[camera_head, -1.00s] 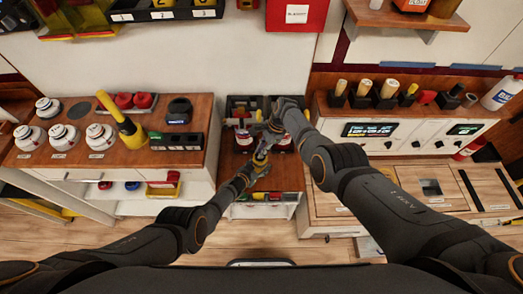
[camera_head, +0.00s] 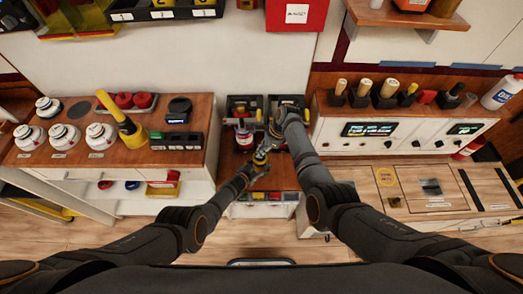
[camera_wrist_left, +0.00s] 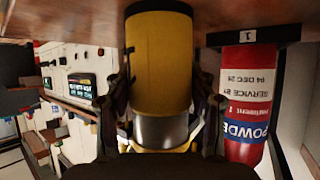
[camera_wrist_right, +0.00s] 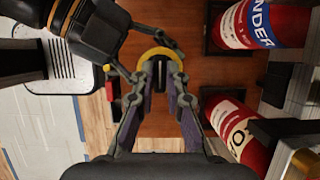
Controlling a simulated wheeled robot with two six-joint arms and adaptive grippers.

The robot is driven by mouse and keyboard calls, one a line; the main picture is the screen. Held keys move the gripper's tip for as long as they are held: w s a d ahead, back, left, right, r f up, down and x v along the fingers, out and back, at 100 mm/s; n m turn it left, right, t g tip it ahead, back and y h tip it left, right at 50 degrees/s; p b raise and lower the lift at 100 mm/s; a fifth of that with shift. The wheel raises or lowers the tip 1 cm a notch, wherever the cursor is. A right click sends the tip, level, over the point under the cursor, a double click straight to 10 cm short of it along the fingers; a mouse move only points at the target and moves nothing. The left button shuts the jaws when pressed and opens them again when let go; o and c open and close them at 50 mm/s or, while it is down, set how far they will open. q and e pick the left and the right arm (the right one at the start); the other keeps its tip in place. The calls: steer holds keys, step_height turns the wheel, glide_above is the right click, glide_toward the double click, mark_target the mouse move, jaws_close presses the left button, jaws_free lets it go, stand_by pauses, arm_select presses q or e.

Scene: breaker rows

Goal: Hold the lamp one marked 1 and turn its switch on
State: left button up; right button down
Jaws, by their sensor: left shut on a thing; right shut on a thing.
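The lamp (camera_head: 261,157) is a small yellow and black cylinder over the brown centre shelf. The left wrist view shows its yellow body (camera_wrist_left: 160,60) with a silver band below. My left gripper (camera_wrist_left: 160,100) is shut around it, one finger on each side. In the right wrist view the lamp shows as a yellow ring (camera_wrist_right: 158,50). My right gripper (camera_wrist_right: 161,80) has its fingertips closed on a dark part at that end of the lamp; its shape is mostly hidden. In the head view my right gripper (camera_head: 272,138) is beside the lamp. No number is readable on the lamp.
Red extinguishers stand close by: one (camera_head: 243,137) in the head view, one marked POWDER (camera_wrist_left: 246,105) beside the lamp. The left counter (camera_head: 190,155) carries round white devices and a yellow tube (camera_head: 128,128). The right cabinet (camera_head: 345,145) has screens and several handled tools on top.

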steer(key=c, duration=1.4)
jaws_free()
steer(key=shift+o, duration=0.2)
steer(key=v, duration=1.2)
